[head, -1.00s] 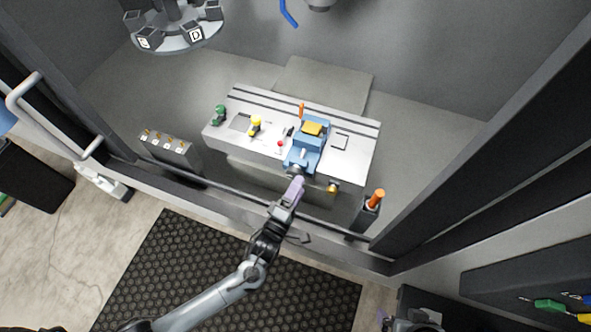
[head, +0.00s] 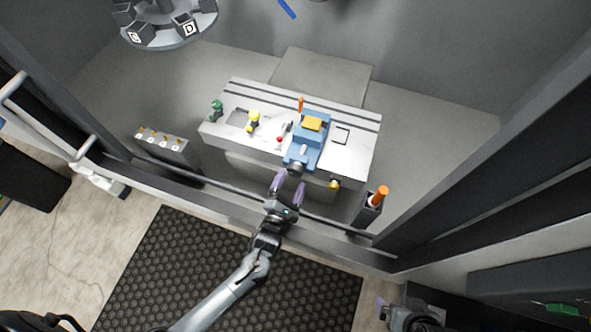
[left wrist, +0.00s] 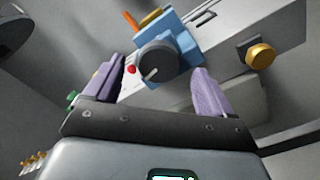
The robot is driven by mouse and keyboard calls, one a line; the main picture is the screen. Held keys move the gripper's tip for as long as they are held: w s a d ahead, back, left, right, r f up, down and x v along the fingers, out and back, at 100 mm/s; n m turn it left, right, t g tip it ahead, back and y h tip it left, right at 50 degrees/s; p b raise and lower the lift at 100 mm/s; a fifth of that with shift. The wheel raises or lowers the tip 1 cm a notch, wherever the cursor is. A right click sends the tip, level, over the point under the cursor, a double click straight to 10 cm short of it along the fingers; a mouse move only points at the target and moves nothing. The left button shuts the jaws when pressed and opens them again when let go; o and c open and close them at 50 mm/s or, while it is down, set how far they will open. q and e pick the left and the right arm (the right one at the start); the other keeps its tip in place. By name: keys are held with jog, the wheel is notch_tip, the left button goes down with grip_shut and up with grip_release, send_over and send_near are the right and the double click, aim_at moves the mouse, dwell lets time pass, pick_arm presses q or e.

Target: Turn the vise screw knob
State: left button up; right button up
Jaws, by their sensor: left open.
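The blue vise (head: 308,143) stands on the light worktable (head: 352,155), with a yellow block (head: 313,123) in its top. Its dark round screw knob (head: 295,168) is at the front, facing my left gripper. My left gripper (head: 289,186) is open and empty, just in front of the knob and apart from it. In the left wrist view the knob (left wrist: 157,64), with a pale mark on its face, lies ahead between the two purple fingers (left wrist: 160,84). My right gripper (head: 382,308) shows only in part at the bottom right; its jaws are unclear.
A yellow knob (head: 334,184) sits on the table's front, right of the vise. An orange-handled tool (head: 379,194) stands in a dark holder farther right. A green item (head: 216,109), a yellow item (head: 253,120) and a red knob (head: 279,140) are left of the vise. The booth's front sill (head: 225,205) runs beneath my left arm.

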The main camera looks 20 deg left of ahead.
aim_at(295, 174)
pick_arm(q)
jog(key=shift+w+a, duration=0.1)
jog(key=shift+w, duration=2.25)
jog(key=c, duration=1)
